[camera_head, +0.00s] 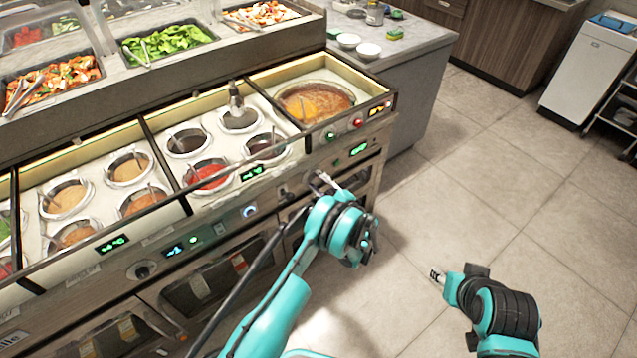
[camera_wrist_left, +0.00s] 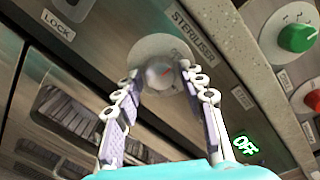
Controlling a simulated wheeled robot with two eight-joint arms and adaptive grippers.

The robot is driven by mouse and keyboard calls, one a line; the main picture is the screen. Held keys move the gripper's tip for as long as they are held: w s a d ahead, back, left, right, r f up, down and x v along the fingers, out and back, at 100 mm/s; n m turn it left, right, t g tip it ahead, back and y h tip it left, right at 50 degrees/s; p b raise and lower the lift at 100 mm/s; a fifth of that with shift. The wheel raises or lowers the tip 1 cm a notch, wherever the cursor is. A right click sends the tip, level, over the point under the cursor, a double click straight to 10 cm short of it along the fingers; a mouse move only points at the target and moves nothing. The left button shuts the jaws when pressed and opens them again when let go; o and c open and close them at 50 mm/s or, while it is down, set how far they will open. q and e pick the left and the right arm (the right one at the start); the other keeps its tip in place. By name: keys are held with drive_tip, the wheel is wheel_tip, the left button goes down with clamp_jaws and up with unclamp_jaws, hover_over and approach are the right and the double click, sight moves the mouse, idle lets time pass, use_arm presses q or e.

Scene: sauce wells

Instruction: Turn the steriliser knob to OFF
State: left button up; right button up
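A green display (camera_wrist_left: 246,144) near the knob seems to read OFF. My right gripper (camera_head: 437,274) hangs over the floor, too small to judge.
A green knob (camera_wrist_left: 297,38) and a red knob (camera_wrist_left: 312,97) are close by on the panel. Sauce wells (camera_head: 208,175) fill the counter above. The tiled floor (camera_head: 540,210) to the right is clear.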

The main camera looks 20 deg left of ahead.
idle(0.3)
use_arm(q)
drive_tip(key=v, duration=1.2)
drive_tip(key=shift+r, duration=0.1)
drive_tip(key=s+a+r+n+g+h, duration=0.2)
drive_tip(key=a+r+n+h, duration=0.15)
drive_tip(key=r, duration=0.55)
drive_tip(key=s+a+r+n+g+h, duration=0.25)
drive_tip(key=a+r, duration=0.25)
drive_tip(key=r, duration=0.4)
drive_tip(key=s+r+n+h, duration=0.2)
drive_tip(key=s+n+h, duration=0.2)
drive_tip(key=s, duration=0.8)
drive_tip(key=s+d+r+n+t+h, duration=0.1)
drive_tip(key=s+r+n+h, duration=0.1)
drive_tip(key=s, duration=1.1)
drive_tip(key=shift+s+d+r+n+h, duration=0.2)
drive_tip(key=shift+r+n+h, duration=0.1)
drive_tip(key=shift+n+h, duration=0.7)
